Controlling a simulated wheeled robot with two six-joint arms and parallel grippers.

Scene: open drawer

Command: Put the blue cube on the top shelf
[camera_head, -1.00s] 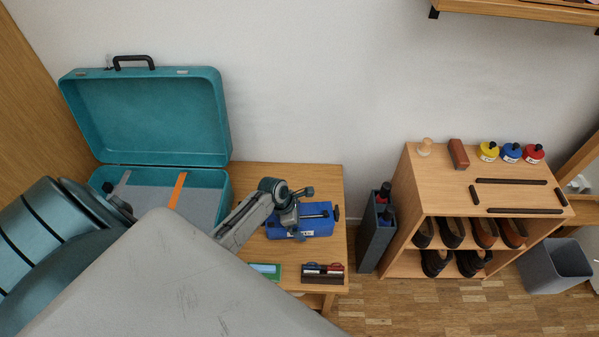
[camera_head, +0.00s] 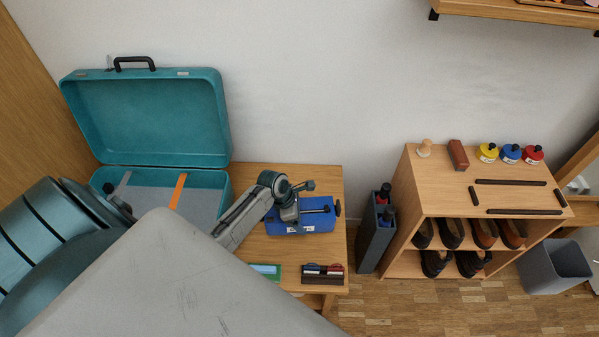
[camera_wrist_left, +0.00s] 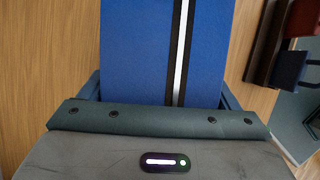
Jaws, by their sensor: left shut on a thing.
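The blue cube (camera_head: 307,219) is a soft-looking blue block with a small white label on its front, at the back right of the wooden table. My left gripper (camera_head: 297,212) is shut on it from above and hides part of it. In the left wrist view the cube (camera_wrist_left: 140,50), with a black strip and white line, fills the space between the fingers. Whether it is clear of the table cannot be told. A wooden wall shelf (camera_head: 520,12) shows partly at the top right; most of it is cut off. My right gripper is not in view.
An open teal suitcase (camera_head: 150,120) stands left on the table (camera_head: 250,180). A green card (camera_head: 266,271) and a dark tray (camera_head: 322,280) lie in front. A grey bin with bottles (camera_head: 376,240) and a shoe rack (camera_head: 440,190) with bottles on top stand right.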

